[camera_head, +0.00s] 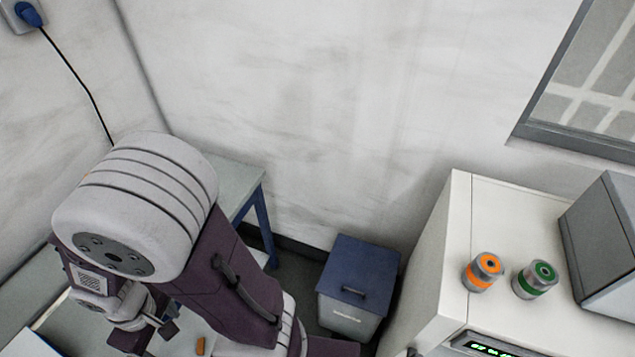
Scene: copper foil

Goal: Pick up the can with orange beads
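The can with the orange band (482,272) stands upright on the white cabinet top at the right. It has a grey body and an orange ring on its lid. A similar can with a green band (535,280) stands just to its right, with a small gap between them. My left gripper (150,334) is low at the left, far from both cans. Its two dark fingers look apart, with nothing visible between them. My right gripper is not in view.
The white cabinet (512,215) has a lit green display (488,349) on its front. A grey box-shaped device (605,245) stands right of the cans. A blue-lidded bin (358,280) is on the floor beside the cabinet. A small orange-brown object (200,346) lies near my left gripper.

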